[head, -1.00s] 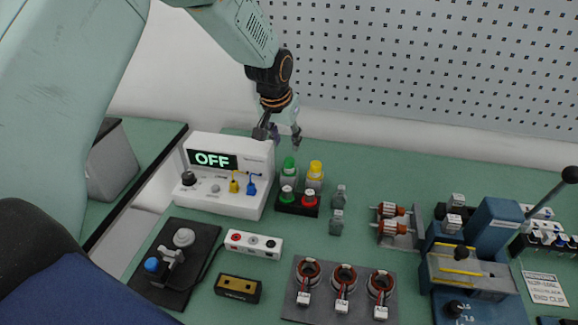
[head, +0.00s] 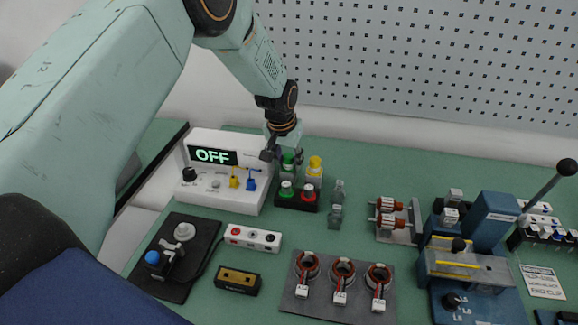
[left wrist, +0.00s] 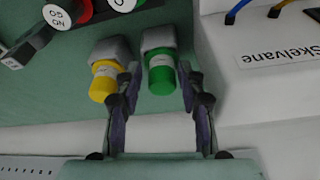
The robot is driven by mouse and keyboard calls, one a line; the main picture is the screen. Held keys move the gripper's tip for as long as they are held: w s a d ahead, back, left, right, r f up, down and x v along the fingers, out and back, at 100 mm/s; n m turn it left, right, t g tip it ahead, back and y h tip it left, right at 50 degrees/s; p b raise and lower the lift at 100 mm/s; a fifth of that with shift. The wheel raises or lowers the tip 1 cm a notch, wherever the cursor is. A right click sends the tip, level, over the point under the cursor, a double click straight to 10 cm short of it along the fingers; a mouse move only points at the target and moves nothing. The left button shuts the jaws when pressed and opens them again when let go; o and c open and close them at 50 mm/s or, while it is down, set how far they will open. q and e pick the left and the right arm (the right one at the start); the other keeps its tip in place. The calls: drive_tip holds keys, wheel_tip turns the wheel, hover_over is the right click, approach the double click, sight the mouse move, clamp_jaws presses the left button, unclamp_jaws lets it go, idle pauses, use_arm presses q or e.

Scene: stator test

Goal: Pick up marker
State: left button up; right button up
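A green marker-like cylinder (head: 288,161) stands upright in a grey holder beside a yellow one (head: 315,164), behind the red and green button box. My left gripper (head: 283,155) is over the green one. In the left wrist view, the fingers of the left gripper (left wrist: 159,84) are spread, one on each side of the green cylinder (left wrist: 161,77), with a visible gap on the left. The yellow cylinder (left wrist: 103,82) is just outside the left finger. Contact with the green one cannot be told. My right gripper is in neither view.
The white power unit (head: 225,197) reading OFF stands close to the left of the gripper. The button box (head: 296,202) is in front of the cylinders. The perforated wall panel (head: 430,75) is behind.

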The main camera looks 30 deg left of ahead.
use_arm(q)
drive_tip(key=shift+w+a+f, duration=0.15)
drive_tip(key=shift+a, duration=0.05)
drive_tip(key=shift+c, duration=1.3)
drive_tip(key=shift+d, duration=0.15)
drive_tip(key=c, duration=0.5)
clamp_jaws()
